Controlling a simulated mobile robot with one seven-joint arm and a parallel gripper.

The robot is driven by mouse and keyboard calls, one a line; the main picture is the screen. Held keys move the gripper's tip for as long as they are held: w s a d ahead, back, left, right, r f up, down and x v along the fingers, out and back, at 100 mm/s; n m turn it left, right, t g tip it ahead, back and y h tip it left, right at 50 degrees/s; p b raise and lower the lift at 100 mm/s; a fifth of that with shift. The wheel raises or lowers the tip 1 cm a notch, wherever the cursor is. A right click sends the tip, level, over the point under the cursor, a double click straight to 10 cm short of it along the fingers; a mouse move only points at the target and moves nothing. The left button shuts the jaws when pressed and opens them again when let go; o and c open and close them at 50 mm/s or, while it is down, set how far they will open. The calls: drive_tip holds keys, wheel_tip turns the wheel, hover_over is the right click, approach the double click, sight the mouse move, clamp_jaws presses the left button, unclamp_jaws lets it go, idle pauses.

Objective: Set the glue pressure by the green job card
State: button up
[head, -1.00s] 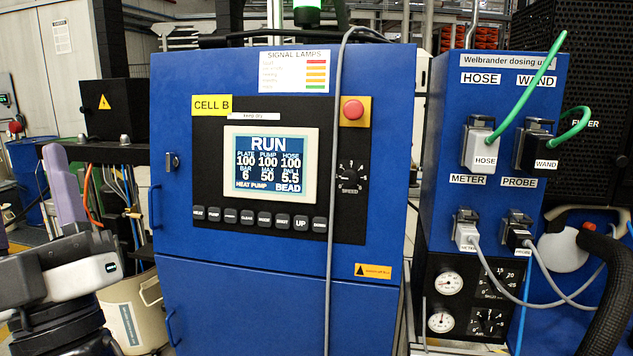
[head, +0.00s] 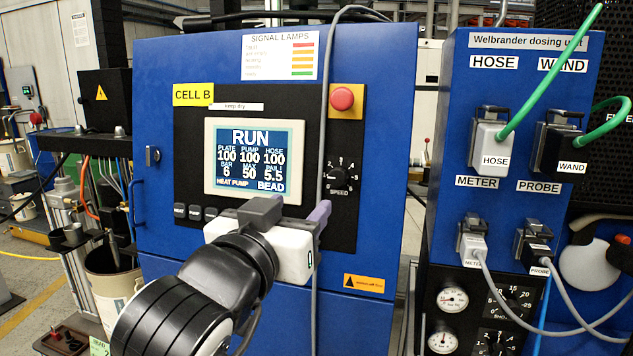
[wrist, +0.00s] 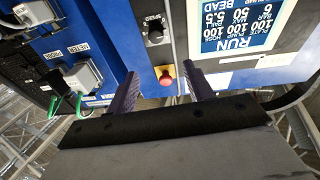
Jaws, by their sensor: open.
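A blue cabinet labelled CELL B carries a screen (head: 254,158) reading RUN, with BAR 6, MAX 50 and BEAD. Below it is a row of dark keys (head: 195,212), mostly hidden behind my gripper. My gripper (head: 290,212) is open and empty in front of the panel, below the screen. In the wrist view its two fingers (wrist: 160,85) are apart, with the red button (wrist: 165,76) seen between them and the screen (wrist: 238,25) upside down. A small green card (head: 98,346) shows at the lower left edge; its text is too small to read fully.
A SPEED knob (head: 340,178) sits right of the screen. A grey cable (head: 323,110) hangs down the cabinet front. The dosing unit (head: 450,210) at right has plugged connectors, green hoses, round gauges (head: 452,300) and dials. A pail (head: 112,285) stands at left.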

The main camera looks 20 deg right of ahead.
drive_tip(key=p, duration=0.7)
approach(335, 181)
drive_tip(key=r, duration=0.1)
drive_tip(key=x, duration=0.2)
drive_tip(key=p+x, duration=0.1)
drive_tip(key=x, duration=0.2)
drive_tip(key=f+p+x, duration=0.1)
drive_tip(key=x, duration=0.2)
drive_tip(key=shift+w+d+r, duration=0.1)
drive_tip(key=shift+w+d, duration=0.1)
drive_tip(key=c, duration=1)
drive_tip(key=shift+m, duration=0.4)
